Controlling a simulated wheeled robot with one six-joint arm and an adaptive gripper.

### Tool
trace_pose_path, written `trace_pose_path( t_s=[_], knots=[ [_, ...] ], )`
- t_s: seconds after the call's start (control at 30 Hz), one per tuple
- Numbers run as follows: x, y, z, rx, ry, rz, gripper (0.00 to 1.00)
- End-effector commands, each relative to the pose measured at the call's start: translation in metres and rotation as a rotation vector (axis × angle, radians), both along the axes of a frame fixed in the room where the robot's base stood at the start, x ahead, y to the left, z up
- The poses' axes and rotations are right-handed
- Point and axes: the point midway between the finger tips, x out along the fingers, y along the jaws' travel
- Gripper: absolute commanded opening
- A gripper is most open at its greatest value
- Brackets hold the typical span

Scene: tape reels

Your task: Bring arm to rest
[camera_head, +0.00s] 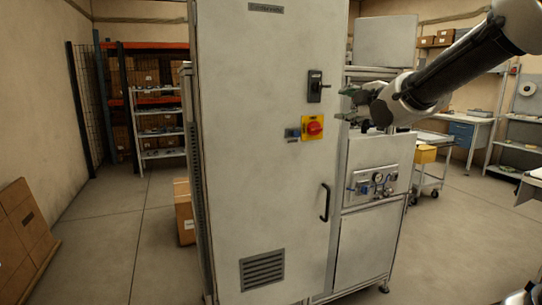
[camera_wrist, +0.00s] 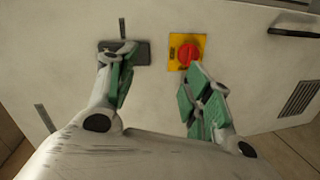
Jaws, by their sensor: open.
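My gripper (camera_wrist: 157,88) is open and empty in the wrist view, its two green-padded fingers spread apart in front of a pale cabinet door. In the head view my gripper (camera_head: 352,103) is at the end of my arm, which reaches in from the upper right, beside the cabinet's right edge. The tall cabinet (camera_head: 255,180) fills the middle of the head view.
A door pull (camera_head: 325,202) sticks out lower on the cabinet. A machine with gauges (camera_head: 377,180) stands right of it, then a cart with a yellow box (camera_head: 425,155). A cardboard box (camera_head: 184,211) is at the left. Floor (camera_head: 110,245) is open at the left.

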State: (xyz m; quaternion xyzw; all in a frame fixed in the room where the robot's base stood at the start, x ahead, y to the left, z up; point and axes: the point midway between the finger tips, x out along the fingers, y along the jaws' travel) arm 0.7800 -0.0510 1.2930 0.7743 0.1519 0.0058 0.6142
Motion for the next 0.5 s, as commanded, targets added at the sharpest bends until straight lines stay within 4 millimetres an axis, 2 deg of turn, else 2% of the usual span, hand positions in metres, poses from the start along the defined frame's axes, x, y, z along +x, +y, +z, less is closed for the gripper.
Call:
trace_pose_path(
  t_s=[0.03, 0.07, 0.1, 0.17, 0.2, 0.27, 0.33, 0.4, 0.5],
  knots=[
    [-0.006, -0.011, -0.030, 0.078, 0.130, -0.063, 0.51],
    [-0.013, -0.018, -0.049, 0.137, 0.221, -0.115, 0.51],
    [-0.028, -0.030, -0.074, 0.223, 0.344, -0.199, 0.51],
    [-0.060, -0.048, -0.106, 0.353, 0.512, -0.343, 0.51],
    [-0.086, -0.059, -0.125, 0.438, 0.617, -0.447, 0.51],
    [-0.129, -0.072, -0.147, 0.558, 0.753, -0.607, 0.51],
    [-0.182, -0.084, -0.166, 0.681, 0.884, -0.786, 0.51],
    [-0.232, -0.089, -0.178, 0.780, 0.984, -0.939, 0.51],
    [-0.291, -0.092, -0.186, 0.879, 1.072, -1.086, 0.51]
  ],
)
